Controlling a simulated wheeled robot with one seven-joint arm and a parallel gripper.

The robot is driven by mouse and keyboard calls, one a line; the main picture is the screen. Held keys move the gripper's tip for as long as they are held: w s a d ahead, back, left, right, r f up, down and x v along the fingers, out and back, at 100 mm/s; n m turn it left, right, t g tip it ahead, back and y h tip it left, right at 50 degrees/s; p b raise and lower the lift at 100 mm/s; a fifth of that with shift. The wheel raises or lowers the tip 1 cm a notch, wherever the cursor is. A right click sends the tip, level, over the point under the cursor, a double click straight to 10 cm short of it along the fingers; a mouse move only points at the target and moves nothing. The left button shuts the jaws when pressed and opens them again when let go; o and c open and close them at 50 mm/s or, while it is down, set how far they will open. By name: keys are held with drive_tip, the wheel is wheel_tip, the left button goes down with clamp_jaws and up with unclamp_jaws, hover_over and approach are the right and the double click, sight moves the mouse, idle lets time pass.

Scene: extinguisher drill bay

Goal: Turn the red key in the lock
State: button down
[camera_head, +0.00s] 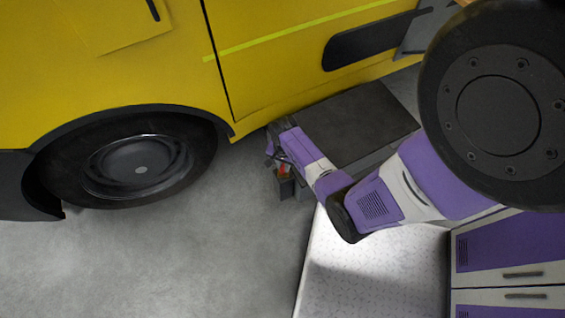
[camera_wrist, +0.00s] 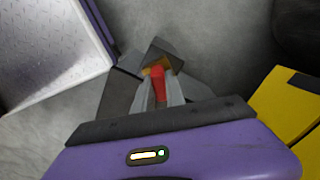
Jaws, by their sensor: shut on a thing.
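The red key (camera_wrist: 158,76) shows in the wrist view between the two fingers of my gripper (camera_wrist: 158,92), which is shut on it. In the head view the red key (camera_head: 283,170) is a small red spot at the end of my gripper (camera_head: 282,165). The lock (camera_wrist: 160,55) is a dark block with a brass-coloured part just beyond the key, partly hidden by the fingers. In the head view the lock (camera_head: 287,188) is a small dark block below the key. How far the key is turned cannot be told.
A yellow vehicle (camera_head: 270,60) with a dark wheel (camera_head: 140,168) stands behind and to the left. A dark box-like surface (camera_head: 350,125) lies behind my forearm. A pale patterned panel (camera_head: 370,270) and purple-and-white drawers (camera_head: 510,260) are at lower right. Grey floor is clear at lower left.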

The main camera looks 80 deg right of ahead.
drive_tip(key=m+p, duration=0.1)
drive_tip(key=m, duration=0.3)
drive_tip(key=shift+m, duration=0.3)
drive_tip(key=m, duration=0.4)
drive_tip(key=shift+m+p, duration=0.3)
drive_tip(key=shift+m, duration=0.4)
drive_tip(key=c, duration=1.8)
unclamp_jaws()
drive_tip(key=shift+m, duration=0.3)
drive_tip(key=o, duration=0.5)
wheel_tip(320, 180, up, 8)
drive_tip(key=p, duration=0.2)
drive_tip(key=shift+f+p, duration=0.1)
drive_tip(key=shift+p, duration=0.25)
